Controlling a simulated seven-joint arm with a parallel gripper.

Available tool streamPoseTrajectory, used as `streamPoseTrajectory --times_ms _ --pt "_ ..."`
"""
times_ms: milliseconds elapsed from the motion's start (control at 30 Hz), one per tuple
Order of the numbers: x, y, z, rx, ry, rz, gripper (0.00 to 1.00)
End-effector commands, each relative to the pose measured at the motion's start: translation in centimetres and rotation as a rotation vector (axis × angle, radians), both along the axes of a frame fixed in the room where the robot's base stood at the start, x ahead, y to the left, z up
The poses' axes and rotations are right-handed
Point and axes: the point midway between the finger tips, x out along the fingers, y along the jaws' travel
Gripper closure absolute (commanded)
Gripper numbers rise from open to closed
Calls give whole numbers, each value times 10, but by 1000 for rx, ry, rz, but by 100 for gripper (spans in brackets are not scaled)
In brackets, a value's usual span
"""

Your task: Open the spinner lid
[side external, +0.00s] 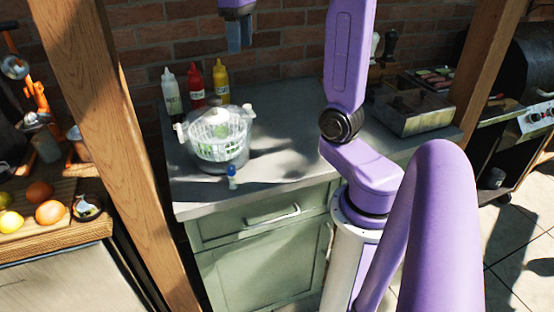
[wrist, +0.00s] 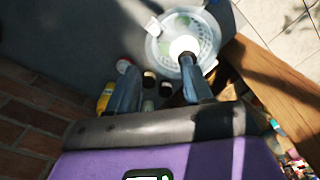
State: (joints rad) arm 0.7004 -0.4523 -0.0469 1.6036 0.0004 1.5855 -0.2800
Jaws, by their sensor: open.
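The salad spinner (side external: 218,150) stands upright on the grey counter, with green contents showing through its clear wall and white basket. Its clear lid (side external: 212,118) appears to sit on top, with pale clips at the sides. In the wrist view the round lid (wrist: 160,48) shows from above with a white knob (wrist: 183,45) at its middle. My gripper (side external: 239,46) hangs above and slightly behind the spinner, apart from it in the side view. In the wrist view my gripper (wrist: 158,72) has its fingers spread and empty; one finger overlaps the lid near the knob.
White (side external: 171,92), red (side external: 196,86) and yellow (side external: 221,80) bottles stand behind the spinner. A small blue-capped bottle (side external: 232,177) stands in front. A wooden post (side external: 110,130) rises at the left. A metal tray box (side external: 410,108) sits at the counter's right.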

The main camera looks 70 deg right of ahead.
Motion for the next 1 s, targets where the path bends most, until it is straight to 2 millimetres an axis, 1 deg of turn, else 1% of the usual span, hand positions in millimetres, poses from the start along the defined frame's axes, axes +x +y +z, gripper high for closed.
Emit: streamPoseTrajectory --times_ms 33,233,467,767,1000 --pt "0 7 -3 0 0 20 50" --pt "0 32 -15 -1 -2 98 50" --pt "-6 63 -31 -1 -6 192 50" --pt "-19 102 -51 0 -9 315 50" --pt "-36 130 -67 1 -11 414 50"
